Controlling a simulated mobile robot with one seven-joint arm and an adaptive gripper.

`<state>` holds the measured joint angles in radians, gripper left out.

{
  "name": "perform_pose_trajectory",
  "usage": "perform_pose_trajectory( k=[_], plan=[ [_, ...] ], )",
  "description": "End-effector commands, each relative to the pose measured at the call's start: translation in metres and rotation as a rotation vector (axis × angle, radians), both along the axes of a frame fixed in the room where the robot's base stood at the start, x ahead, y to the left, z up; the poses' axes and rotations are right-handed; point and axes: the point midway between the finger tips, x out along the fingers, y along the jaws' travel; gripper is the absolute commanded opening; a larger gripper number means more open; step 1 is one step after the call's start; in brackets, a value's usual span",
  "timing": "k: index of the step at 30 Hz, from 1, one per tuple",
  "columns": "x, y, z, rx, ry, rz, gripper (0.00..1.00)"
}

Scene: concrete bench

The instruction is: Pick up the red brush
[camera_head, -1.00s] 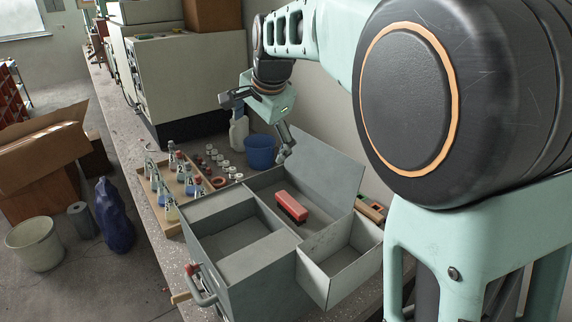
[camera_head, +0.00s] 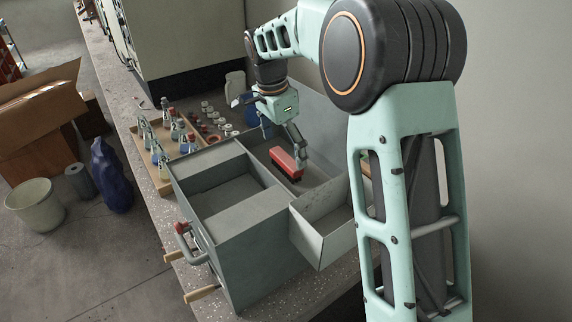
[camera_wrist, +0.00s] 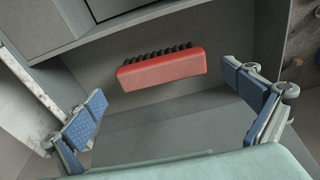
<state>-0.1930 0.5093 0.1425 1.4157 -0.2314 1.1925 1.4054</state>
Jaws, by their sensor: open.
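The red brush (camera_head: 286,163) lies in a compartment of the grey metal box (camera_head: 240,250) in the head view. In the wrist view the red brush (camera_wrist: 162,70) shows its red back and a row of dark bristles along its far edge. My gripper (camera_head: 285,141) is just above the brush in the head view, and one finger overlaps the brush's right end in the picture. In the wrist view my gripper (camera_wrist: 172,112) has its blue-padded fingers wide apart, with the brush ahead between them and not touched. The gripper is empty.
The box's raised lid panel (camera_head: 315,125) stands behind the brush, and an open side tray (camera_head: 325,225) juts out at the front right.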

Motion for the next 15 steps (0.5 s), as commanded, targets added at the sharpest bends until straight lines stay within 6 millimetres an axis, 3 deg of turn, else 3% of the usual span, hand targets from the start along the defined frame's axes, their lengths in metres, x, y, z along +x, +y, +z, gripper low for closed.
perform_pose_trajectory(
  k=[7,15],
  plan=[
    [0.003,-0.004,-0.037,-0.001,0.003,0.000,1.00],
    [0.005,-0.005,-0.045,0.000,0.000,0.000,1.00]
  ],
)
